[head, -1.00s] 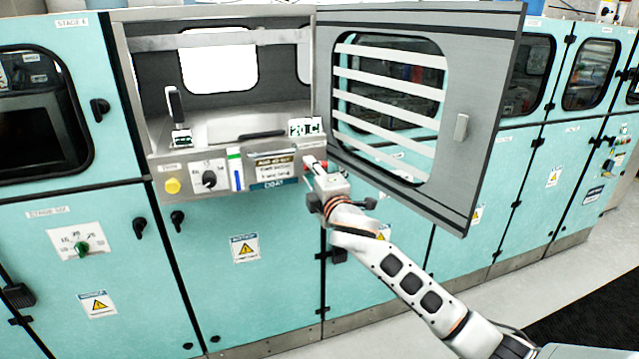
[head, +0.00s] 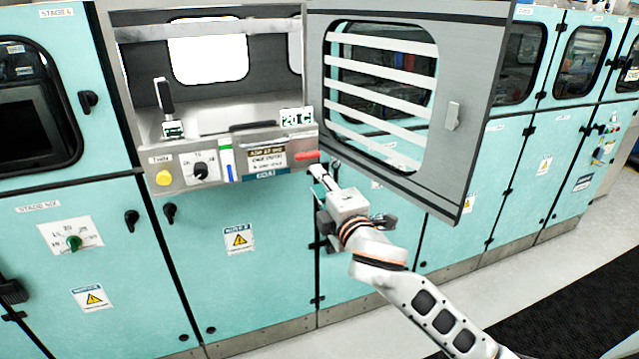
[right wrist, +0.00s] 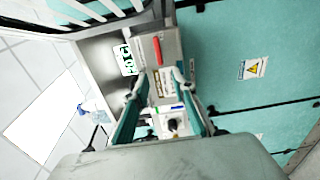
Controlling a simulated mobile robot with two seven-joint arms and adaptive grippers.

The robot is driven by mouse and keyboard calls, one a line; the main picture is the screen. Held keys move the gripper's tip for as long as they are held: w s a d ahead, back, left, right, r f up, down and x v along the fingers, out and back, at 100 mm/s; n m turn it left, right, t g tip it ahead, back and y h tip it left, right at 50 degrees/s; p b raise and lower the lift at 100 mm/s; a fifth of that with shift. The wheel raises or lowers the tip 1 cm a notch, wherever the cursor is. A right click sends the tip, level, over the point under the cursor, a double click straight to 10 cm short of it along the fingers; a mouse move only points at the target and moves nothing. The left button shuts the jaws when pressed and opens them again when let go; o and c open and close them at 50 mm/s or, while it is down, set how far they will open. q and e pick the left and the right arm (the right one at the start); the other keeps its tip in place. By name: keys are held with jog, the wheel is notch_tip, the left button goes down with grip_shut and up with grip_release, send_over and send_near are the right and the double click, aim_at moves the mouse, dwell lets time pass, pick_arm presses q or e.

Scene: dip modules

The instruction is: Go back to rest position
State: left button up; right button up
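My right gripper (head: 322,176) is in front of the machine, just below and to the right of the red part (head: 307,156) on the control panel. A gap shows between the fingers and the panel. In the right wrist view the two fingers (right wrist: 158,80) stand apart with nothing held between them, and the red part (right wrist: 157,50) lies beyond their tips. My left gripper is in neither view.
A grey door (head: 455,60) with a slatted window stands open above my right arm. The open compartment (head: 215,95) is to its left. Teal cabinets (head: 270,285) line the wall. The floor at right (head: 470,290) is clear, with a black mat (head: 560,325).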

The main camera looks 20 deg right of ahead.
jog(key=s+f+m+g+y, duration=0.15)
jog(key=s+f+m, duration=0.35)
jog(key=f, duration=0.9)
jog(key=s+f+m+g, duration=0.25)
jog(key=s+f, duration=0.45)
jog(key=f, duration=0.8)
jog(key=s+d+f+m+g, duration=0.1)
jog(key=s+f+m+g, duration=0.2)
jog(key=s+f+m, duration=0.4)
jog(key=s+f, duration=0.8)
jog(key=s, duration=0.4)
jog(key=shift+f+g, duration=0.3)
